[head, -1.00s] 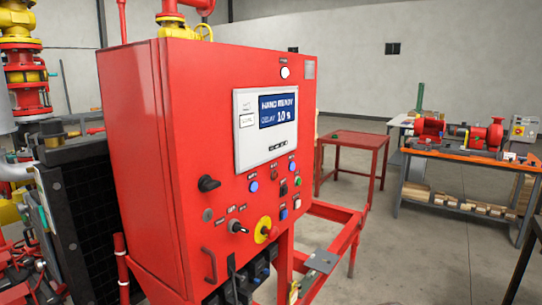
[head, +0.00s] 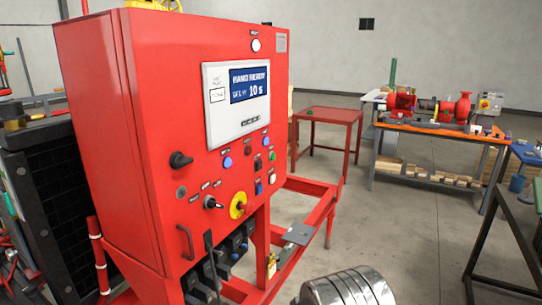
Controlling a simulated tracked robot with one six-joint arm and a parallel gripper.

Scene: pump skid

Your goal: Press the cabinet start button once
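The red control cabinet (head: 95,110) stands left of centre in the head view, its front panel facing right. Its screen (head: 248,84) reads "HAND READY" and a delay of 10 s. Below the screen are a blue round button (head: 227,162), a small green button (head: 272,156) and a white one (head: 272,179). Their labels are too small to read, so I cannot tell which is the start button.
A red frame (head: 312,222) with a grey plate juts out right of the cabinet. A red table (head: 330,115) stands behind it. A workbench (head: 437,131) with red pump parts is at the back right. Bare floor (head: 410,225) lies between.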

